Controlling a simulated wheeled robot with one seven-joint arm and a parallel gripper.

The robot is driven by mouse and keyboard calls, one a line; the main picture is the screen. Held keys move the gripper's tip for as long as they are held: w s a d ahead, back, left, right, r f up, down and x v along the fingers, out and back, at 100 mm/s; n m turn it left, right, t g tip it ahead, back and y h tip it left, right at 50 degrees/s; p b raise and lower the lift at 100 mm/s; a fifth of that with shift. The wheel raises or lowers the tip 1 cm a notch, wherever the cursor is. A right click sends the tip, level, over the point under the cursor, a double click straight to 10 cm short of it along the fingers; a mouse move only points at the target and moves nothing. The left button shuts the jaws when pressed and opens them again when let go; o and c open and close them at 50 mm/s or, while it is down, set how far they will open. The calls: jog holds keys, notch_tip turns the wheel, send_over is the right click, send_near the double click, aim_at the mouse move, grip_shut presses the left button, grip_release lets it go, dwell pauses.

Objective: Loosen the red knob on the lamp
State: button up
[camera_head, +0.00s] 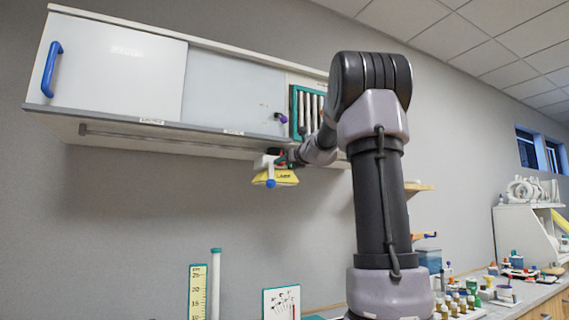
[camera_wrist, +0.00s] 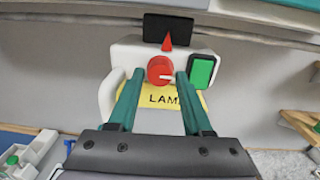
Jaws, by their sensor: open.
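The lamp hangs under the wall cabinet. In the wrist view it has a white body (camera_wrist: 128,52), a yellow label (camera_wrist: 158,98) reading "LAM…", and a round red knob (camera_wrist: 158,66) with a pale mark at its lower right. A red triangle (camera_wrist: 167,42) sits above the knob on a black panel. My gripper (camera_wrist: 160,73) is open, its teal fingers on the left and right of the knob's lower part. I cannot tell whether they touch it. In the head view the lamp (camera_head: 277,178) is small, and my arm hides the knob.
A green rectangle (camera_wrist: 202,71) in a dark frame sits right of the knob. The wall cabinet (camera_head: 115,65) runs just above the lamp. Wooden shelves (camera_head: 420,188) are to the right. A counter (camera_head: 520,291) with many small items is at lower right. The wall left of the lamp is clear.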

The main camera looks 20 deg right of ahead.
jog(key=shift+c, duration=0.3)
grip_shut()
jog(key=shift+n, duration=0.3)
jog(key=shift+d+r+n+h, duration=0.1)
jog(key=shift+r+n+h, duration=0.05)
jog(key=shift+n, duration=4.05)
jog(key=shift+d+r+n+h, duration=0.1)
jog(key=shift+n+h, duration=0.05)
jog(key=shift+n, duration=4.05)
